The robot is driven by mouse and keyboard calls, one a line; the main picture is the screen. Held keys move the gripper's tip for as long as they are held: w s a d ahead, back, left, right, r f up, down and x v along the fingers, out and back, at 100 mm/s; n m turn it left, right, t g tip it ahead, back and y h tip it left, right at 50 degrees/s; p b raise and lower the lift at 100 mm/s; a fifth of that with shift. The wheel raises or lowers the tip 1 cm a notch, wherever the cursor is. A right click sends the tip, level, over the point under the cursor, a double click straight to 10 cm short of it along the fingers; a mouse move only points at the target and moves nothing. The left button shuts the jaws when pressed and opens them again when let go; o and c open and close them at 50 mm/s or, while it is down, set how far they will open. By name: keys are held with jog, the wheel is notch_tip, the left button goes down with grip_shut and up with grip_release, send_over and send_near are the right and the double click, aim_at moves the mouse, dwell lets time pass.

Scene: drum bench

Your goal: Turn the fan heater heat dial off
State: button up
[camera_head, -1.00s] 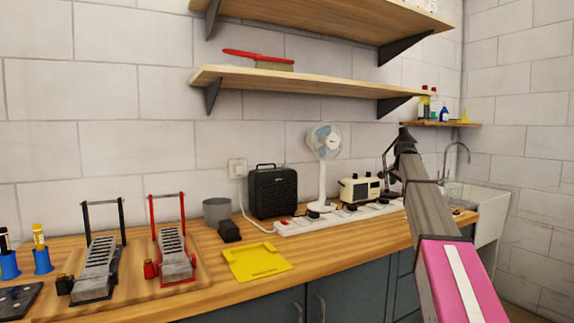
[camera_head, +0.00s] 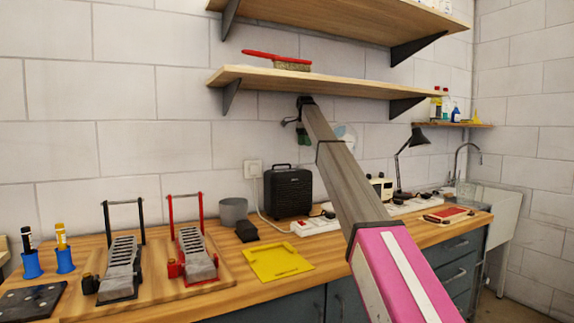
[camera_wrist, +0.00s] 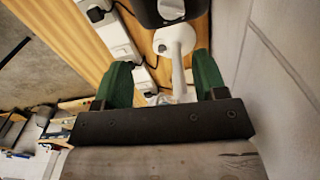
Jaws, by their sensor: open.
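The fan heater (camera_head: 288,192), a black box with a top handle, stands on the bench against the wall. Its heat dial cannot be made out in the head view. In the wrist view a dark body (camera_wrist: 146,13), likely the heater, is cut by the top edge, with a round grey knob (camera_wrist: 171,9) on it. The knob's setting is unclear. My gripper (camera_head: 303,137) has green fingers and hangs above and slightly right of the heater, apart from it. In the wrist view my gripper (camera_wrist: 160,73) is open, with nothing held between its fingers.
The white desk fan (camera_head: 346,136) is partly behind my arm; its white stand (camera_wrist: 180,45) shows between the fingers. A white power strip (camera_head: 315,226) lies before the heater. A shelf (camera_head: 330,82) is just above my gripper. A grey pot (camera_head: 233,211) stands left.

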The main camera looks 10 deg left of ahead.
aim_at(300, 165)
jog(key=shift+w+a+f, duration=0.2)
jog(key=shift+a+f, duration=0.05)
jog(key=shift+a, duration=0.3)
jog(key=shift+w+a+f, duration=0.2)
jog(key=shift+a+f, duration=0.05)
jog(key=shift+a, duration=0.3)
notch_tip(300, 165, down, 10)
jog(key=shift+r, duration=0.25)
jog(key=c, duration=0.9)
